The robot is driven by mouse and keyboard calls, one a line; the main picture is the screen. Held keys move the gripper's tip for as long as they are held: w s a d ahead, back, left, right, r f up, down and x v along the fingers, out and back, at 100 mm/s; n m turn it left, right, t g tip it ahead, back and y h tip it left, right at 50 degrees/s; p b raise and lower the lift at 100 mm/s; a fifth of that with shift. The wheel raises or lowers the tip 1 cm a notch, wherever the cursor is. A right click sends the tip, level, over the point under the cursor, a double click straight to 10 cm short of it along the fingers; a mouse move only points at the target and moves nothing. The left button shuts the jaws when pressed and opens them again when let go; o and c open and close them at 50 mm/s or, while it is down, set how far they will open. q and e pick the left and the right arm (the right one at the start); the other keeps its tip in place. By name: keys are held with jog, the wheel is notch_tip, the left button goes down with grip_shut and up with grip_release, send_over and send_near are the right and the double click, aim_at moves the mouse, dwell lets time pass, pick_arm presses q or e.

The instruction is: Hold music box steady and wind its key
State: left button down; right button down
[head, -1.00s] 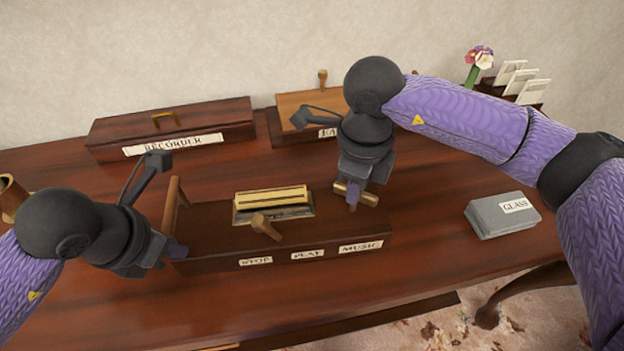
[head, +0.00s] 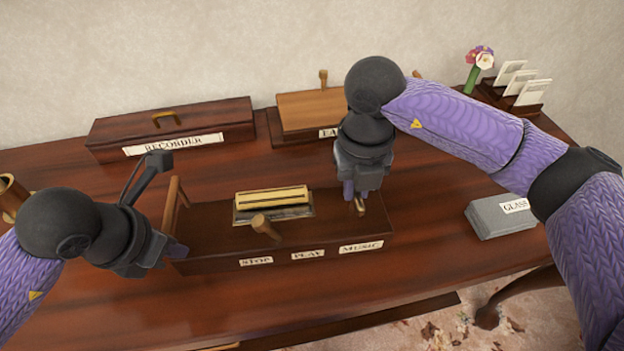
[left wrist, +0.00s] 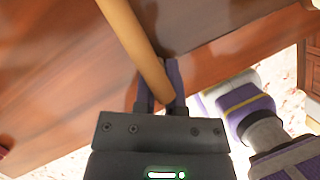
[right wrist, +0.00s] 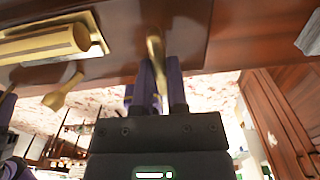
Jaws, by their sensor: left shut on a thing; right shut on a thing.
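The music box (head: 215,262) is a long dark wooden box with STOP, PLAY and MUSIC labels, sitting on the table. A wooden bar handle (head: 172,203) stands at its left end. My left gripper (head: 177,250) is shut on this handle; the bar (left wrist: 138,45) runs between its fingers in the left wrist view. The brass key (head: 360,208) is on top near the box's right end. My right gripper (head: 353,192) is shut on the key from above; the key (right wrist: 155,48) shows between its fingers in the right wrist view. The gripper partly hides the key.
Behind stand a RECORDER box (head: 230,118) and another labelled box (head: 305,108). A grey GLASS box (head: 490,220) lies right. Table is clear between it and the music box.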

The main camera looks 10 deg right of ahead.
jog(key=m, duration=0.4)
jog(key=shift+m, duration=0.3)
jog(key=m, duration=0.3)
jog(key=shift+m, duration=0.4)
jog(key=m, duration=0.4)
jog(key=shift+m, duration=2.2)
jog(key=c, duration=0.6)
grip_release()
jog(key=shift+c, duration=0.2)
